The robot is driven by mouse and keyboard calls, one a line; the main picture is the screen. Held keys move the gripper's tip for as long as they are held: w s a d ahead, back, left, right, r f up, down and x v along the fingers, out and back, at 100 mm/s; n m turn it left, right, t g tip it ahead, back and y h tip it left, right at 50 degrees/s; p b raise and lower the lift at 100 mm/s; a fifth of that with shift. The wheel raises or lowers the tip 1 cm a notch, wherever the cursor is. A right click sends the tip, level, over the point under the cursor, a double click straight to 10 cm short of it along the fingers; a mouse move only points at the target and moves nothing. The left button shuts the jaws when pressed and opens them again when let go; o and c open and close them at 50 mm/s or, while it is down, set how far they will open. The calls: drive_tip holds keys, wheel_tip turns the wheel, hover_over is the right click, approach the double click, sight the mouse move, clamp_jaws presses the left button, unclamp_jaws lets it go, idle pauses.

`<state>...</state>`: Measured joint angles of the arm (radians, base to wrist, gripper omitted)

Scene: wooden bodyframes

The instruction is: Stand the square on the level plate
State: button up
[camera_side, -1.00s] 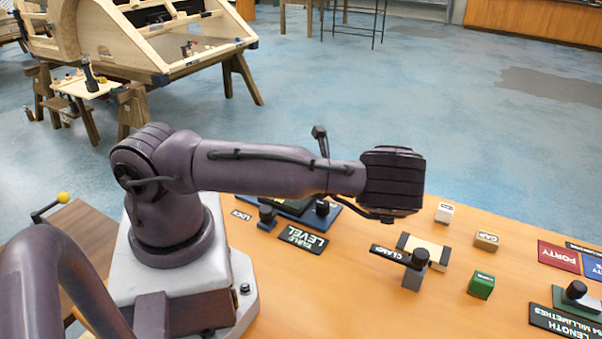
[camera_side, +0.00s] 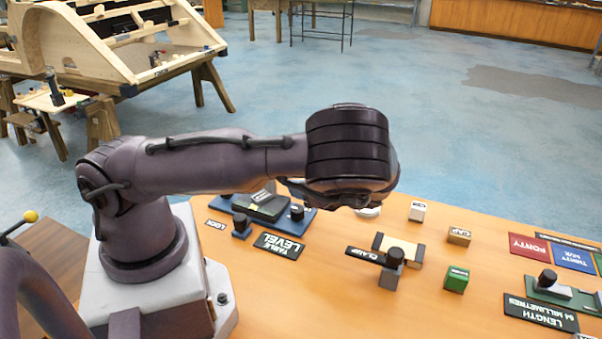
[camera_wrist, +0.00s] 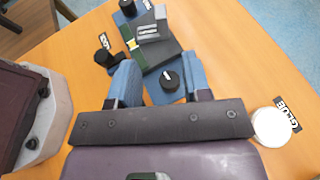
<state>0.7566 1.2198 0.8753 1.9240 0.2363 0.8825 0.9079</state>
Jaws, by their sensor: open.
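The level plate (camera_wrist: 180,50) is a dark plate on a blue base with black knobs, and it also shows in the side view (camera_side: 240,207) behind the "TABLE LEVEL" sign. A grey angular piece with a pale label (camera_wrist: 149,32), which looks like the square, is on the dark plate; I cannot tell whether it rests there or how it is seated. My gripper (camera_wrist: 159,76) is open and empty, with blue fingers apart and the base's near knob (camera_wrist: 169,80) between them in the picture. In the side view the wrist hides the fingers.
A round white glue pot (camera_wrist: 272,127) is to the right. In the side view, a clamp (camera_side: 394,257), a green block (camera_side: 456,280), a tan block (camera_side: 459,236) and a white block (camera_side: 417,211) stand right of my wrist.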

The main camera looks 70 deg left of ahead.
drive_tip(key=s+d+r+n+t+h, duration=0.3)
drive_tip(key=d+r+n+h, duration=0.4)
drive_tip(key=d+r+h, duration=0.25)
drive_tip(key=s+d+r+n+t+h, duration=0.1)
drive_tip(key=s+d+r+n+t, duration=0.1)
drive_tip(key=r, duration=0.5)
drive_tip(key=s+d+r+n+t+h, duration=0.1)
drive_tip(key=s+r+n+t+h, duration=0.1)
drive_tip(key=s+r+n+t, duration=0.2)
wheel_tip(320, 180, up, 4)
drive_tip(key=shift+s+d+f+t, duration=0.1)
drive_tip(key=shift+s+d+t, duration=0.25)
drive_tip(key=shift+s+t, duration=0.7)
drive_tip(key=shift+s, duration=0.15)
